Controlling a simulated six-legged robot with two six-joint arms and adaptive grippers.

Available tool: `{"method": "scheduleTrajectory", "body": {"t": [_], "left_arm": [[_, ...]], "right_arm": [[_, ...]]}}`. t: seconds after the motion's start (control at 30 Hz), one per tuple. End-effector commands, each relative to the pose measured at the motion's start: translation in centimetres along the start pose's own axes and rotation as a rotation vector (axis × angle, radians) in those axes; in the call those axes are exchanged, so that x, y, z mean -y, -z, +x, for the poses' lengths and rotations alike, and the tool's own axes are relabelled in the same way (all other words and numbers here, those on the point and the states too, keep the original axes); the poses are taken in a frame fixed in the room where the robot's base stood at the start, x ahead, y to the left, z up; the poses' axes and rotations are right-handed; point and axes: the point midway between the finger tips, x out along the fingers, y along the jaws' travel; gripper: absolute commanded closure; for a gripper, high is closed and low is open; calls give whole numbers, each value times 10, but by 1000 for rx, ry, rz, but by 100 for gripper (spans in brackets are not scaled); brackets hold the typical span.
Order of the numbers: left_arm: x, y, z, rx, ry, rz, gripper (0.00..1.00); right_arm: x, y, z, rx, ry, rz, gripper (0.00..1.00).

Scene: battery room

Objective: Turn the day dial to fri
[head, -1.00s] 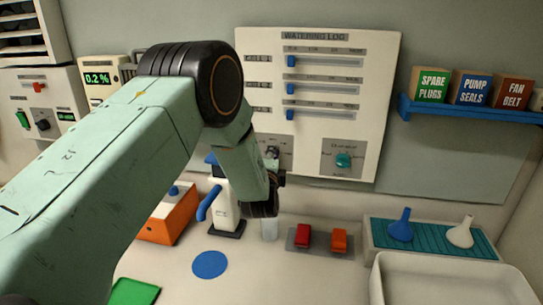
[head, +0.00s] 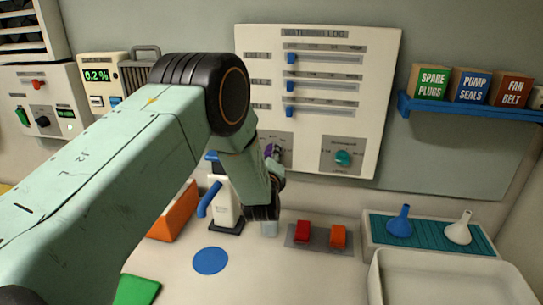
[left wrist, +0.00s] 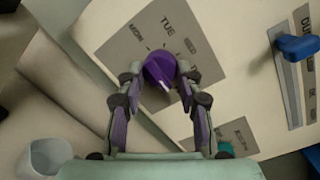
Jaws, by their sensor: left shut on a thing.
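The day dial is a purple knob (left wrist: 159,70) on a grey plate (left wrist: 205,22) in the left wrist view. MON and TUE are readable along the plate's upper side; the other labels are too small or partly hidden. A white pointer mark on the knob faces the lower right of that picture, and its label cannot be read surely. My left gripper (left wrist: 160,73) is shut on the knob, one finger on each side. In the head view the gripper (head: 274,156) is at the board's lower left, and the arm hides much of the dial plate.
The watering log board (head: 385,75) carries three blue sliders and a teal knob (head: 342,157) right of the dial. Below are a white and blue dispenser (head: 224,208), red and orange blocks on a grey base, and a white tray (head: 455,280). A blue shelf (head: 470,108) is at right.

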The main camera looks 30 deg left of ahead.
Motion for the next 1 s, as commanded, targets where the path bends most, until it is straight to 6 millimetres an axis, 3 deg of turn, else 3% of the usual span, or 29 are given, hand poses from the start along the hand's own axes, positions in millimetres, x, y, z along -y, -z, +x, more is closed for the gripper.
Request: {"method": "scheduleTrajectory", "body": {"t": [0.03, 0.4, 0.43, 0.7, 1.0], "left_arm": [[7, -5, 3, 14, 14, 0, 96], [7, -5, 3, 14, 15, 2, 96], [7, -5, 3, 14, 15, 2, 62], [4, -3, 2, 8, 9, 3, 41], [2, -1, 0, 3, 5, 4, 41]], "right_arm": [[0, 0, 0, 0, 0, 0, 100], [0, 0, 0, 0, 0, 0, 100], [0, 0, 0, 0, 0, 0, 100], [0, 0, 0, 0, 0, 0, 100], [0, 0, 0, 0, 0, 0, 100]]}}
